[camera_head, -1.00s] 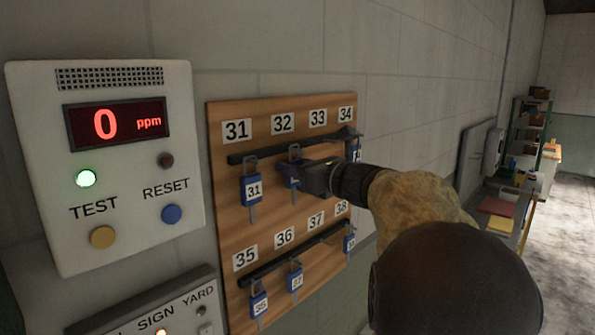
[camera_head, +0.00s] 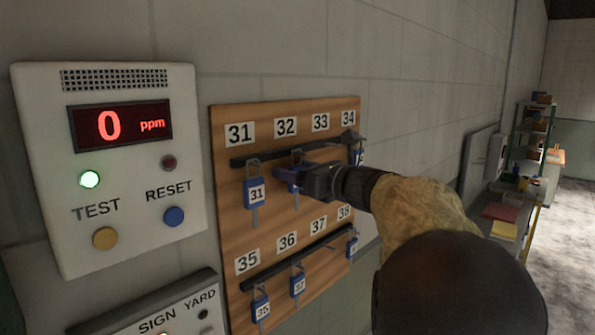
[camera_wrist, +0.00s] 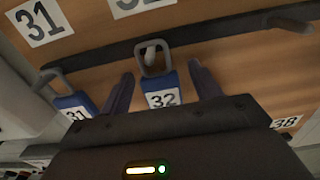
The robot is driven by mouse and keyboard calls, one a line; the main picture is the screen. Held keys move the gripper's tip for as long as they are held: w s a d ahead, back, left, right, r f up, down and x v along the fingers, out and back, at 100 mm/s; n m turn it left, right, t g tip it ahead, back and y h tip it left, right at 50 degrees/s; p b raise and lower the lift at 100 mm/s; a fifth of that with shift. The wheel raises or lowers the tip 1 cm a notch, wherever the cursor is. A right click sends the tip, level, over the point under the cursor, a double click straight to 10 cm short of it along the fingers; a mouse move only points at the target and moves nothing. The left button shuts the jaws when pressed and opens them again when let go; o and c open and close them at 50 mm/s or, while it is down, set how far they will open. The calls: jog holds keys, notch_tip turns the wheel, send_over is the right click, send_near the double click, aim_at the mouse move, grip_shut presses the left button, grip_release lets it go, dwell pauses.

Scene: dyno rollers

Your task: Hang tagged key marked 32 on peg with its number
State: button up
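The blue key tag marked 32 (camera_wrist: 162,98) hangs upright in the wrist view, its grey loop (camera_wrist: 153,60) around a peg on the upper dark rail (camera_wrist: 215,29). The number label 32 (camera_head: 285,127) is on the wooden board above that peg; only its lower edge shows in the wrist view. My gripper (camera_wrist: 163,85) is open, with one finger on each side of the tag and gaps between.
Tag 31 (camera_head: 255,192) hangs close at left. A bare peg (camera_wrist: 290,23) sticks out at right in the wrist view. The lower rail (camera_head: 290,262) holds several tags. A ppm panel (camera_head: 110,220) is left of the board.

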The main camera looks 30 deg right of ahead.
jog(key=shift+s, duration=0.1)
jog(key=b+v, duration=0.7)
jog(key=v, duration=1)
jog(key=shift+b, duration=0.35)
jog(key=shift+s, duration=0.1)
